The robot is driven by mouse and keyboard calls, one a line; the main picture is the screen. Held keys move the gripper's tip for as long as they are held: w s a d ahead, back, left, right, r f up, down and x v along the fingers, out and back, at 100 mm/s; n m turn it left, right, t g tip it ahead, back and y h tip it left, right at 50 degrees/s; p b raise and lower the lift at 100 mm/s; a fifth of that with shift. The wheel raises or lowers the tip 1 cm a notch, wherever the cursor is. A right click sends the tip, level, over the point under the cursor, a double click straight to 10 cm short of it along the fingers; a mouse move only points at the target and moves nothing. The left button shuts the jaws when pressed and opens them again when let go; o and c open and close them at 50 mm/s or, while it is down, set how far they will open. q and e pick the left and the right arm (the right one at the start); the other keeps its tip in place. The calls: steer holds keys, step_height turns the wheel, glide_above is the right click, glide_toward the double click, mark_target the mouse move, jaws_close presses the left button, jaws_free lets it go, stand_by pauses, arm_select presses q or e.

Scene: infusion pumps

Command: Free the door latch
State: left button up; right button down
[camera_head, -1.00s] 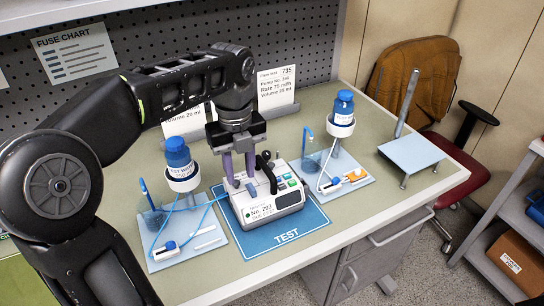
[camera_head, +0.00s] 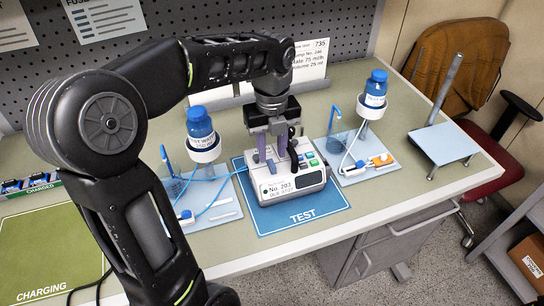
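The white pump labelled No. 203 (camera_head: 288,186) sits on the blue TEST mat (camera_head: 262,217). A black lever (camera_head: 293,154) stands up from its top, beside coloured buttons. My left gripper (camera_head: 275,158) reaches down over the pump's top, left of the lever. Its two purple-grey fingers are apart with a gap between them. The right finger is close beside the lever; I cannot tell whether they touch. The fingertips and the latch are too small to make out clearly. My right gripper is not in view.
Blue-capped bottles stand on stands left (camera_head: 202,130) and right (camera_head: 374,92) of the pump, with tubing on their trays. A small pale platform (camera_head: 444,144) stands at the right. The green CHARGING mat (camera_head: 45,250) is at the left, partly behind my arm.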

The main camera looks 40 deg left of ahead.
mark_target(272, 162)
arm_select(q)
steer(key=shift+f, duration=1.6)
steer(key=shift+c, duration=0.3)
jaws_close()
